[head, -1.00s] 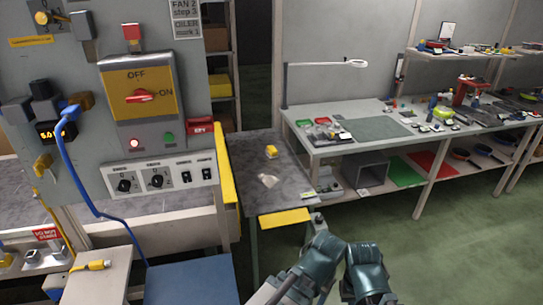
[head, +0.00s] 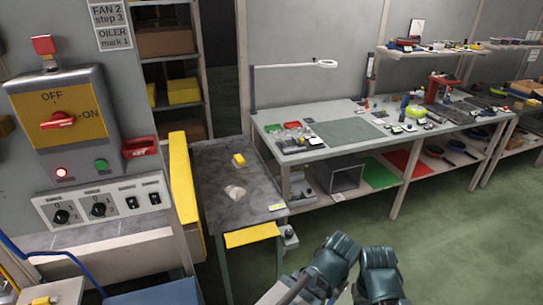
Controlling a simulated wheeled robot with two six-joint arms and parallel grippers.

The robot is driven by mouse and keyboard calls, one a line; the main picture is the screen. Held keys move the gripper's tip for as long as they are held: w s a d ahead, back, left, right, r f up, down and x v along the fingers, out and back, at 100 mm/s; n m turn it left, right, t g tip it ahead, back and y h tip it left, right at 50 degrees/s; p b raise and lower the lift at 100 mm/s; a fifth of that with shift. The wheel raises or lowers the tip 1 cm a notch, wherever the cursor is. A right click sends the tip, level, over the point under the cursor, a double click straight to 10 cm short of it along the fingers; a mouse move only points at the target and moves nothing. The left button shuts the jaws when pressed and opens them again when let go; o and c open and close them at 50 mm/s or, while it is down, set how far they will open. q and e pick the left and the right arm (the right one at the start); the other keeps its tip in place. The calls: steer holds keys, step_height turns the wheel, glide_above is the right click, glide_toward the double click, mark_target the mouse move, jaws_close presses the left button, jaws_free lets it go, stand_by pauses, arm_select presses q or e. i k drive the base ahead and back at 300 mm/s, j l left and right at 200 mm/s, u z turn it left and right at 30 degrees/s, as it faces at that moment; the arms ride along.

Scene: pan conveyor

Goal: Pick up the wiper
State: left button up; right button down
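A pale, crumpled, cloth-like piece (head: 235,192) lies on the small dark grey table in the head view, left of centre. It looks like the wiper, but it is too small to be sure. A yellow block (head: 239,160) sits just behind it on the same table.
The small table (head: 215,214) has a yellow front edge piece (head: 252,235). A control panel (head: 100,205) with a red switch stands at left, with a yellow post (head: 184,190) beside the table. A long workbench (head: 290,156) runs behind to the right. Green floor is open at right.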

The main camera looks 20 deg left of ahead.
mark_target(240, 164)
steer(key=i+l+z, duration=0.1)
steer(key=i+z, duration=0.15)
steer(key=i, duration=0.8)
steer(key=i+l+u, duration=0.15)
steer(key=i+u, duration=0.35)
steer(key=i+l+u, duration=0.45)
steer(key=i, duration=0.15)
steer(key=i+l+u, duration=0.5)
steer(key=i+j, duration=0.1)
steer(key=i, duration=0.25)
